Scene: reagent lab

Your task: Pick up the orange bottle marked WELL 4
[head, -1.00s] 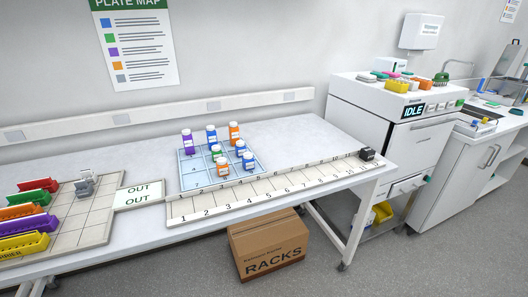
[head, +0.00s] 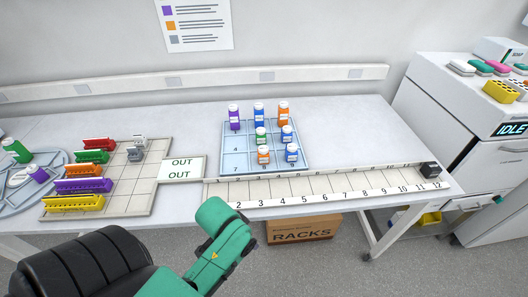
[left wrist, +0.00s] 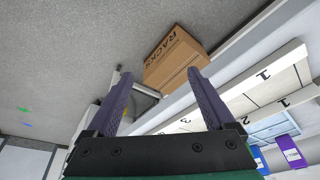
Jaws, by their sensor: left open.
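Two orange bottles with white caps and labels stand upright on the blue numbered grid mat (head: 232,158): one at the back right (head: 283,113), one at the front middle (head: 263,156). Their label text is too small to read, so I cannot tell which is marked WELL 4. My left arm shows at the bottom of the head view, in front of the table; its fingers cannot be made out there. In the left wrist view my left gripper (left wrist: 157,88) is open and empty, its fingers pointing toward the floor and box, away from the bottles. My right gripper is not in view.
Purple (head: 234,119), green (head: 261,138) and several blue bottles (head: 258,114) share the mat closely. A numbered strip (head: 330,186) runs along the front edge. Coloured racks (head: 84,186) stand at left. A RACKS box (head: 302,229) sits below the table.

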